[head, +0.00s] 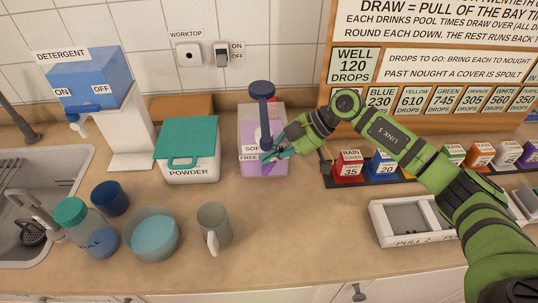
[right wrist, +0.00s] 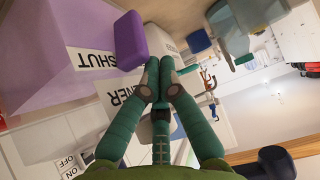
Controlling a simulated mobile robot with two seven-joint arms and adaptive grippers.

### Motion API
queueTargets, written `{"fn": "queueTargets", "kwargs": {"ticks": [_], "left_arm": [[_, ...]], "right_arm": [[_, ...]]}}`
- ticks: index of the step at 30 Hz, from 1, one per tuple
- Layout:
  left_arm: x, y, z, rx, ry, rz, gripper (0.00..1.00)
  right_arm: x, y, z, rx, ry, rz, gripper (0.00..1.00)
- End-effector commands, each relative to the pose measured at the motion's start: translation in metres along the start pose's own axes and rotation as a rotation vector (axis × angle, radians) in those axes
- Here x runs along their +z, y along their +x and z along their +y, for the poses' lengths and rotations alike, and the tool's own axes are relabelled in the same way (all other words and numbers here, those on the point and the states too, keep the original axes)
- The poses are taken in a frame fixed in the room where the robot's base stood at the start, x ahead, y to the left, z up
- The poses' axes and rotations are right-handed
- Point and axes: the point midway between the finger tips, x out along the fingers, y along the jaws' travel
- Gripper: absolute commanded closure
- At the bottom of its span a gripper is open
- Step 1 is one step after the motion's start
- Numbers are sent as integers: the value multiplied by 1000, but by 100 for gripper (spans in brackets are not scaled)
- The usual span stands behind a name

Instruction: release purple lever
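The softener dispenser (head: 262,125) stands at the back middle of the worktop, with a pale purple body, a dark blue knob on top and labels partly hidden by my gripper. A small purple lever (head: 268,168) shows low on its front, by the "FREE" label. In the right wrist view, a purple block (right wrist: 130,40), apparently the lever, sticks out beside the "SHUT" label. My right gripper (head: 276,154) is at the dispenser's front; in the right wrist view its fingertips (right wrist: 159,72) are together, just beside the purple block, with nothing seen between them. Contact is unclear. My left gripper is not in view.
A powder box (head: 188,165) stands left of the dispenser, and the detergent dispenser (head: 95,85) further left. A mug (head: 214,224), bowl (head: 152,235), blue cup (head: 110,197) and bottle (head: 92,235) stand in front. Rain cover blocks (head: 348,168) line the right. The middle front worktop is clear.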

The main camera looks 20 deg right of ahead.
Motion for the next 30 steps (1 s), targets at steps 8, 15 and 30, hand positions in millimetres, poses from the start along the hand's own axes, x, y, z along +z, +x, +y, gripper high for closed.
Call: {"fn": "queueTargets", "kwargs": {"ticks": [8,15,30], "left_arm": [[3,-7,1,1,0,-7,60],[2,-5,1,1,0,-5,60],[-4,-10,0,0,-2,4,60]], "right_arm": [[19,-10,0,4,3,77,100],[22,-9,0,4,3,72,100],[37,-18,0,2,10,62,100]]}}
